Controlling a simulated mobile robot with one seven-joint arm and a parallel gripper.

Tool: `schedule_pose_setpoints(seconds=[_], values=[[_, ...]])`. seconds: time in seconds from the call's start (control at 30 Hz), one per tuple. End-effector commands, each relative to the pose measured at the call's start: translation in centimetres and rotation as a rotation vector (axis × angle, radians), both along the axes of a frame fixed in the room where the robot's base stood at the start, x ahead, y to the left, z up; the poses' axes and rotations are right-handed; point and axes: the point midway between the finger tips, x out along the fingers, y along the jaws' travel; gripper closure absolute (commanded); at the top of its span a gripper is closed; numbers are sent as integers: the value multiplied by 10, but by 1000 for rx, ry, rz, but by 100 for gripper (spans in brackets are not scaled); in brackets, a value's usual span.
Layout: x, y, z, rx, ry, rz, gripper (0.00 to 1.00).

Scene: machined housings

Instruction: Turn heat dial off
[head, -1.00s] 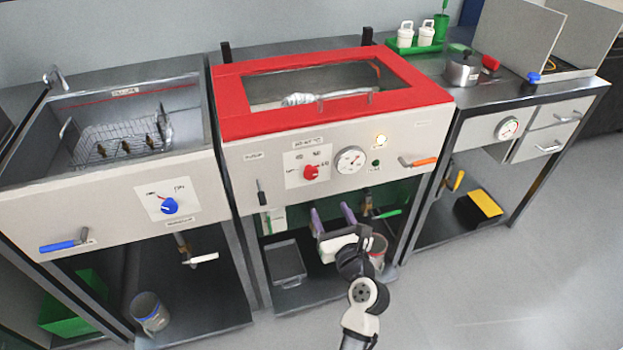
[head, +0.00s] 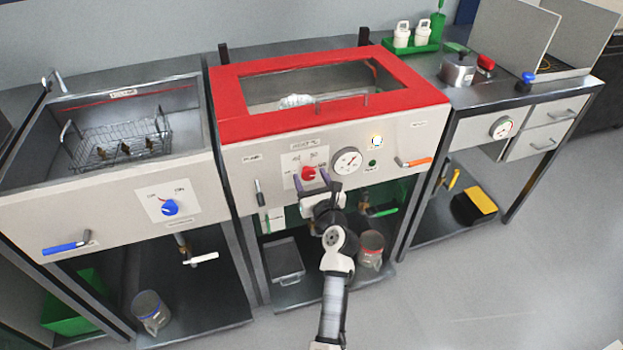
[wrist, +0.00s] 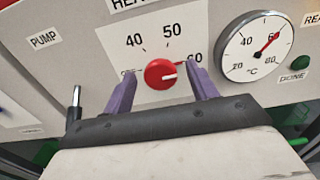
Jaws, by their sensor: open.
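The red heat dial (wrist: 160,74) is a round knob on a white scale plate marked OFF, 40, 50 and 60. My gripper (wrist: 161,78) is open, with one purple finger to the left of the dial and one to the right. A gap shows between the dial and each finger; contact cannot be seen. In the head view my gripper (head: 311,182) is right at the dial and partly covers its plate.
A temperature gauge (wrist: 256,47) is close on the right, its red needle near 60. A pump lever (wrist: 74,103) is close on the left. A red-framed lid (head: 235,100) covers the tank above. The left unit has a blue dial (head: 170,207).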

Motion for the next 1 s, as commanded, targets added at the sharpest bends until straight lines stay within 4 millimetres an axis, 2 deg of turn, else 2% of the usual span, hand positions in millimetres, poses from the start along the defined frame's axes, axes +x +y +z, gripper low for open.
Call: schedule_pose_setpoints(seconds=[0.1,0.4,0.77,1.0], values=[[0,0,0,0,0,0,45],[0,0,0,0,0,1,84],[-1,0,0,-56,-18,1,85],[-1,1,0,-207,-67,1,85]])
